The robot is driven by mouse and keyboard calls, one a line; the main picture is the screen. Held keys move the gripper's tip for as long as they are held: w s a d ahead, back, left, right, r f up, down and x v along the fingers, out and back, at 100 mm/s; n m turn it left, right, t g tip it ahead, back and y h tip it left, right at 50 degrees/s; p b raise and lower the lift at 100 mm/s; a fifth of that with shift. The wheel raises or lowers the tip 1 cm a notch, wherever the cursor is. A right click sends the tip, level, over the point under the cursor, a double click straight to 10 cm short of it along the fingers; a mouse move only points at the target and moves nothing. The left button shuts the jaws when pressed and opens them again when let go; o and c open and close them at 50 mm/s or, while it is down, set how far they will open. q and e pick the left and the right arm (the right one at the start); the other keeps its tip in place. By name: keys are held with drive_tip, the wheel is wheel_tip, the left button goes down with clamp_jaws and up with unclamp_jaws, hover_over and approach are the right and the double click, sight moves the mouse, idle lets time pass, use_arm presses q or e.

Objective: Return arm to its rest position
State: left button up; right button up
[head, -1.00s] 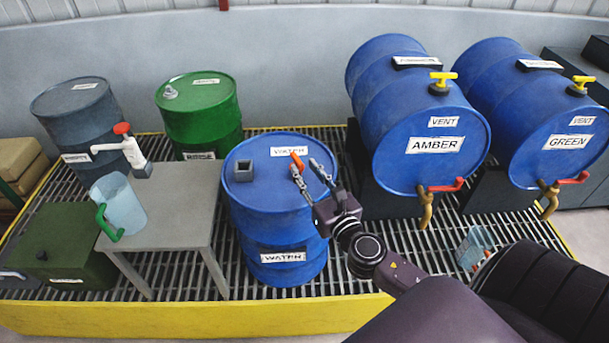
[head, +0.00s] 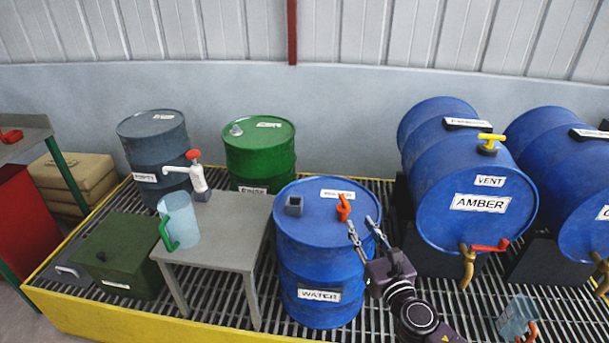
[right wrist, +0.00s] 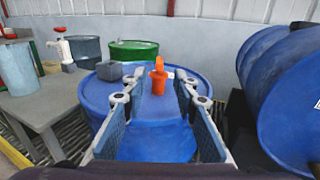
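My right gripper (head: 364,239) is open and empty at the right front of the upright blue WATER drum (head: 312,262). In the right wrist view its two fingers (right wrist: 160,93) are spread apart. The orange plug or valve (head: 343,207) on the drum top shows between and beyond them (right wrist: 158,78); the fingers do not hold it. My right arm reaches in from the bottom right of the head view. My left gripper is not in either view.
A grey table (head: 225,235) carries a clear jug (head: 180,217) with a green handle. The AMBER drum (head: 440,190) lies on its side to the right, with a red-handled tap (head: 488,247). Grey (head: 150,150) and green (head: 258,150) drums stand behind. A clear jug (head: 515,318) sits on the grating.

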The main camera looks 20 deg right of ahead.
drive_tip(key=s+a+f+m+g+h, duration=0.15)
drive_tip(key=s+f+m+g, duration=0.35)
drive_tip(key=m, duration=0.6)
drive_tip(key=s+f+m+g+h, duration=0.25)
drive_tip(key=s+f+m, duration=0.25)
drive_tip(key=s+m, duration=0.45)
drive_tip(key=s+a+f+m+g+y, duration=0.2)
drive_tip(key=s+a+m+g+y, duration=0.1)
drive_tip(key=s+a+m, duration=0.35)
drive_tip(key=s+a+f+m+g+y, duration=0.3)
drive_tip(key=s+a+m+g, duration=0.15)
drive_tip(key=s+a, duration=0.3)
wheel_tip(320, 180, down, 27)
drive_tip(key=s, duration=0.2)
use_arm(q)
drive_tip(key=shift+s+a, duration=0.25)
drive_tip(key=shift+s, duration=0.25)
use_arm(e)
drive_tip(key=s+d+f+g, duration=0.1)
drive_tip(key=s+d+f, duration=0.1)
drive_tip(key=s+f, duration=1.3)
drive_tip(key=shift+s+d+f+m+g, duration=0.3)
drive_tip(key=shift+s+m+g, duration=0.1)
drive_tip(key=shift+s, duration=0.65)
